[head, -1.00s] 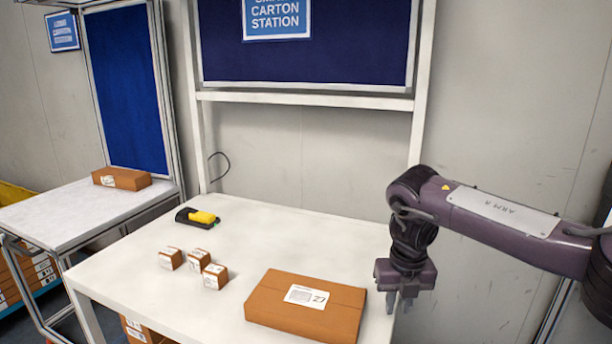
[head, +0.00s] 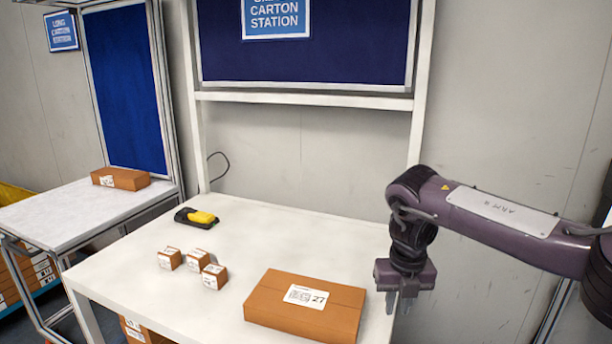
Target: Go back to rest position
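My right gripper (head: 402,300) hangs with its fingers pointing down, beside the right edge of the white table. Its two fingers show a small gap and hold nothing that I can see; it is apart from the large carton. My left gripper is not in view. A large brown carton (head: 270,312) with a white label lies flat at the table's front right. A yellow and black scanner (head: 198,217) lies at the back left of the table. Three small cartons (head: 169,258) (head: 197,259) (head: 214,276) stand between them.
The white table (head: 300,232) is bare at its back right. A second table (head: 80,213) at the left bears a long brown carton (head: 121,178). A blue panel frame (head: 305,50) rises behind the white table. More cartons (head: 140,332) sit below the table.

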